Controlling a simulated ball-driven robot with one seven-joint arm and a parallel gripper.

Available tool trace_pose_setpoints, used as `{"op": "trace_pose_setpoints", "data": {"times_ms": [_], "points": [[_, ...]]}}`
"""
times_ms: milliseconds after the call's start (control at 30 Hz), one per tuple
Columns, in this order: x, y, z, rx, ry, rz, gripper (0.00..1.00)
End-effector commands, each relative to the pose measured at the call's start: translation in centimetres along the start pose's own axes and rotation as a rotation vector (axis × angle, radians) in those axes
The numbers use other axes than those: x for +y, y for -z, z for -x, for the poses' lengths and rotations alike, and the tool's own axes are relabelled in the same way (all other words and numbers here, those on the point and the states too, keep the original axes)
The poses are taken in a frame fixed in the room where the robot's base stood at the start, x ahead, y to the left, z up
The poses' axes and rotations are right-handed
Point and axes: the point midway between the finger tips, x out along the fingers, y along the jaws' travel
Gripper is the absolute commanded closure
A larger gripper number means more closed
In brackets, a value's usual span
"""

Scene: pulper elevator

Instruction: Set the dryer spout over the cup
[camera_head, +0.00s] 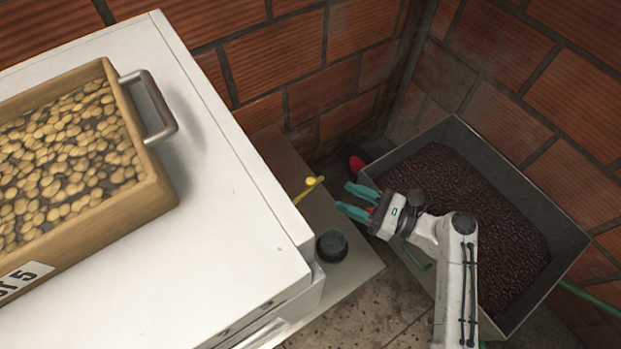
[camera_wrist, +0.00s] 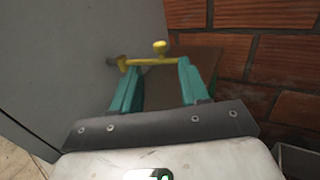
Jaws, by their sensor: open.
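A thin yellow spout (camera_head: 312,188) with a round yellow knob sticks out from the side of the white dryer cabinet (camera_head: 240,215). In the wrist view, the spout (camera_wrist: 140,62) runs across, just beyond my fingertips, with its knob raised near the right end. My gripper (camera_head: 350,201) is open, its teal fingers apart and empty, just right of the spout. It also shows in the wrist view (camera_wrist: 157,76), pointing at the spout; I cannot tell whether it touches. A dark round cup-like thing (camera_head: 331,247) stands on the grey metal ledge (camera_head: 352,262) below the spout.
A wooden box (camera_head: 163,190) of pale beans with a metal handle sits on the cabinet top. A grey bin (camera_head: 545,205) of dark red cherries stands right, beneath my arm. Brick walls (camera_head: 290,95) close the back. A small red thing (camera_head: 357,163) is near the corner.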

Motion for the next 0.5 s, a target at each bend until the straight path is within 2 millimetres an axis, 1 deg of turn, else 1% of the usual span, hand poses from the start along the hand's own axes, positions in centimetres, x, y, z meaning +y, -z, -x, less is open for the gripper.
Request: {"op": "trace_pose_setpoints", "data": {"times_ms": [167, 300, 500], "points": [[0.1, -0.2, -2.3, 0.0, -0.006, 0.003, 0.56], [0.0, -0.2, -5.0, 0.0, -0.006, 0.005, 0.56], [0.1, -0.2, -8.3, 0.0, -0.006, 0.005, 0.56]]}}
